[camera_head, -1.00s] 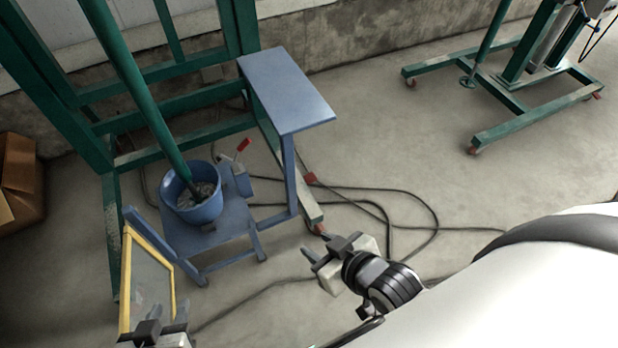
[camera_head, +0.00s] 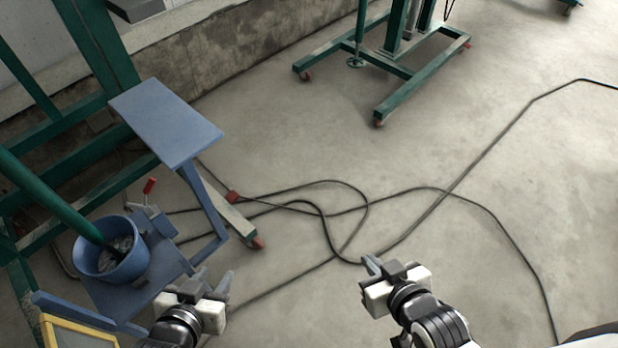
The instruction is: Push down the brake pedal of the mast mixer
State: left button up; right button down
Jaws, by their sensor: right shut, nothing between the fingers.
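The mast mixer stands at the left of the head view, with a green frame (camera_head: 85,150), a blue shelf (camera_head: 166,122) and a blue bucket (camera_head: 111,250) on a blue platform. I cannot tell which red part is the brake pedal. My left gripper (camera_head: 213,276) is open and empty, below and left of the caster, apart from it. My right gripper (camera_head: 372,266) is shut and empty, well to the right of the caster.
Black cables (camera_head: 330,215) lie looped on the concrete floor right of the mixer. A second green wheeled stand (camera_head: 410,85) stands at the back. A yellow-framed panel (camera_head: 75,335) is at the bottom left. The right floor is mostly clear apart from cables.

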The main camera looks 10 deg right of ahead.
aim_at(232, 196)
jog(key=z, duration=0.8)
jog(key=i, duration=2.85)
jog(key=u, duration=3.95)
jog(key=i, duration=0.5)
jog(key=z, duration=0.05)
